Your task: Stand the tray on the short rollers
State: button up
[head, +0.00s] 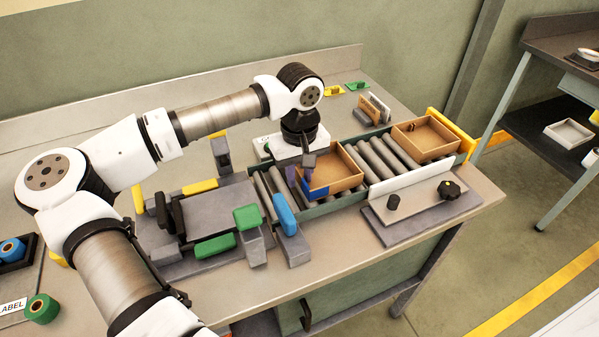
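A brown open tray (340,184) sits on the roller line in the middle, with a blue patch (317,187) on its near left corner. My gripper (302,186) points down at the left wall of this tray. Its fingers overlap the wall in the picture; I cannot tell whether they grip it or are only beside it. A second brown tray (425,156) sits at the right end of the line. Bare grey rollers (384,158) lie between the trays, and more rollers (266,194) show left of the first tray. I cannot tell which rollers are the short ones.
A blue-topped block (285,215) and a green-topped block (248,218) stand at the near left of the line. A white side rail (412,178) with two black knobs runs along the near right. A yellow end stop (457,136) closes the right end.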

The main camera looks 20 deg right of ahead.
jog(key=shift+r, duration=0.1)
jog(key=shift+r+p, duration=0.2)
jog(key=shift+p, duration=0.1)
notch_tip(320, 180, up, 12)
jog(key=b, duration=0.3)
jog(key=shift+f, duration=0.15)
